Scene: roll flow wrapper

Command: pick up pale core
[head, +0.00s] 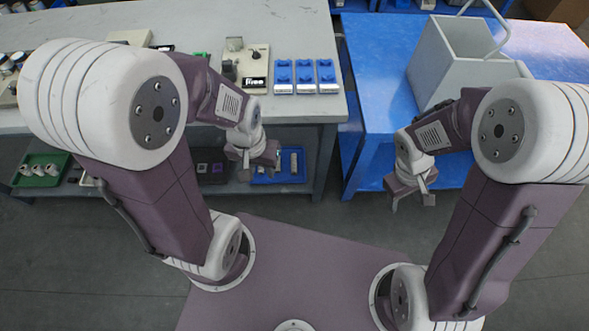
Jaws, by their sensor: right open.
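I cannot pick out the pale core for certain. Several short pale cylinders stand in the green tray (38,183) on the lower shelf at the far left. My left gripper (260,172) hangs in front of the bench, above the lower shelf and beside the blue tray (298,178). Its fingers are small and partly merge with the things behind, so I cannot tell its opening. My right gripper (413,201) is open and empty over the floor, in front of the blue table. It touches nothing.
The grey workbench (300,40) carries a small machine (254,66) and several blue-and-white blocks (305,76). A grey bin (455,60) with a handle stands on the blue table (380,50) at right. A floor gap (335,175) separates bench and table.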

